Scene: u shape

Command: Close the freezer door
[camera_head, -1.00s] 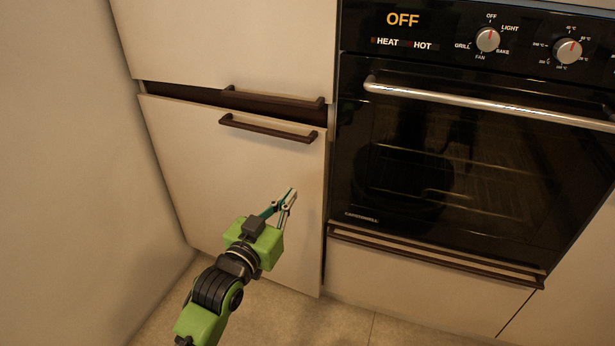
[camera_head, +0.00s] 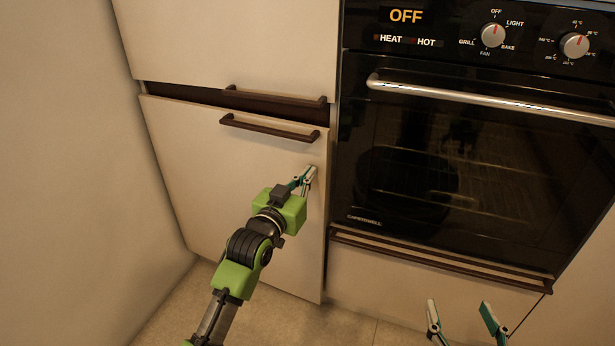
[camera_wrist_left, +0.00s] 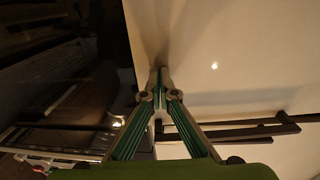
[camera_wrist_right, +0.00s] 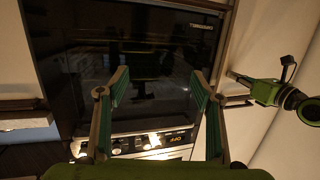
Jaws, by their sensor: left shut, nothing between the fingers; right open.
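The freezer door (camera_head: 190,165) is the beige lower-left cabinet front with a dark bar handle (camera_head: 268,128) along its top. It stands slightly ajar, with a dark gap along its top edge. My left gripper (camera_head: 311,170) is shut and empty, at the door's right side below the handle. In the left wrist view its fingertips (camera_wrist_left: 160,75) are close to the door face (camera_wrist_left: 235,45); I cannot tell whether they touch. My right gripper (camera_head: 458,306) is open and empty, low in front of the oven; it also shows in the right wrist view (camera_wrist_right: 160,85).
A black oven (camera_head: 470,150) with a steel bar handle (camera_head: 490,100) is right of the door. A beige upper cabinet door (camera_head: 230,45) is above, and a wall (camera_head: 65,180) is close on the left. Bare floor (camera_head: 280,320) lies below.

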